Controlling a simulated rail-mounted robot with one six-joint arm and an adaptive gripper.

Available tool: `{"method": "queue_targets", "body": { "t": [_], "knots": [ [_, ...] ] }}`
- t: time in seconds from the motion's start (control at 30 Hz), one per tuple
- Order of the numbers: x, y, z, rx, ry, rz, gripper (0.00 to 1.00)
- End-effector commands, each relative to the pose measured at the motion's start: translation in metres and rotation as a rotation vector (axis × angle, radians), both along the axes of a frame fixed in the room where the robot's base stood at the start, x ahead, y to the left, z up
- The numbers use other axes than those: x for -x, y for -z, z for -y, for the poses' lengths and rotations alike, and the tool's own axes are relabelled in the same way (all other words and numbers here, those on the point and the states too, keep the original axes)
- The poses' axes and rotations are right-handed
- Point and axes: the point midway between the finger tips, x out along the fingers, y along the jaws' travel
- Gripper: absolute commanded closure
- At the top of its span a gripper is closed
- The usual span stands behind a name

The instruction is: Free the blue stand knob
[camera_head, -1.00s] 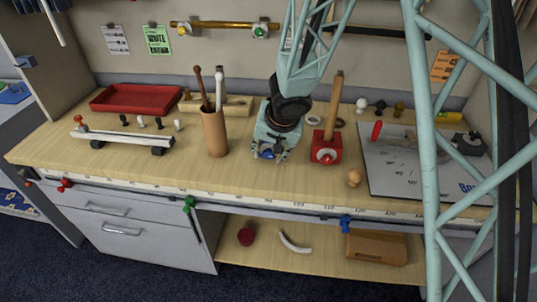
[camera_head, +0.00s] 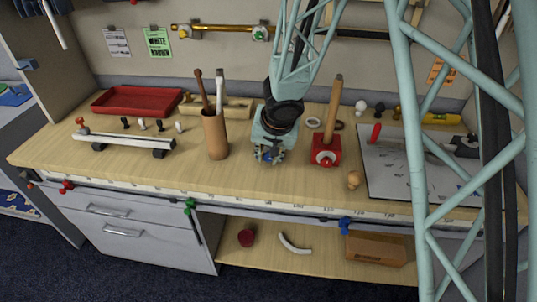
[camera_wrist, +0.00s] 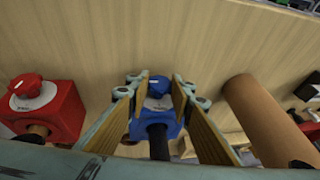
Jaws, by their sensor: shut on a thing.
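The blue stand (camera_wrist: 143,127) is a small block with a blue knob (camera_wrist: 159,86) on its face and a dark rod (camera_wrist: 158,142) in it. In the wrist view, my gripper (camera_wrist: 157,80) has one finger on each side of the knob and is shut on it. In the head view, my gripper (camera_head: 268,157) is low over the table and hides most of the blue stand.
A red stand (camera_head: 326,153) with a wooden rod stands close to the right in the head view. A brown cup (camera_head: 216,138) with tools stands to the left. A small wooden knob (camera_head: 354,180) lies in front, and a whiteboard (camera_head: 385,180) lies further right.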

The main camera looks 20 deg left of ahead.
Motion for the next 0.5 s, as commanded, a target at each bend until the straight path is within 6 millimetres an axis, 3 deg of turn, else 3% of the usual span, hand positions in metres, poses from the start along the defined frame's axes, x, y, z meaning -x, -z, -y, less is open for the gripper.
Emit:
{"method": "queue_targets", "body": {
  "t": [0.5],
  "knots": [
    [-0.0025,-0.0036,-0.0053,0.157,-0.001,0.027,0.90]
  ]
}}
